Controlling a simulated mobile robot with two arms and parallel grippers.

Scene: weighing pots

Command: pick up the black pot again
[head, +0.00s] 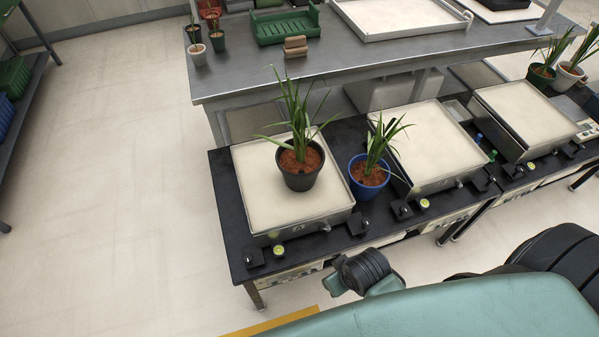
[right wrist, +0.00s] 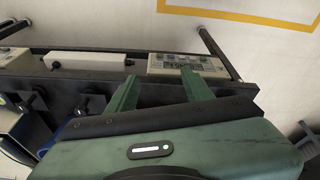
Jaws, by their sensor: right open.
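The black pot (head: 300,177), with reddish soil and a tall green plant, stands upright on the pale top of the left scale (head: 262,207) in the head view. No gripper touches it. My right gripper (right wrist: 158,88) is open in the right wrist view, its two green fingers apart with nothing between them. It is over the dark bench's front edge. In the head view, part of my right arm is at the bottom, in front of the bench and well short of the pot. My left gripper is not in view.
A blue pot (head: 368,184) with a plant stands close to the right of the left scale. Two more scales (head: 418,150) (head: 520,115) are farther right. A metal table (head: 240,78) behind holds trays and small pots. The floor at left is clear.

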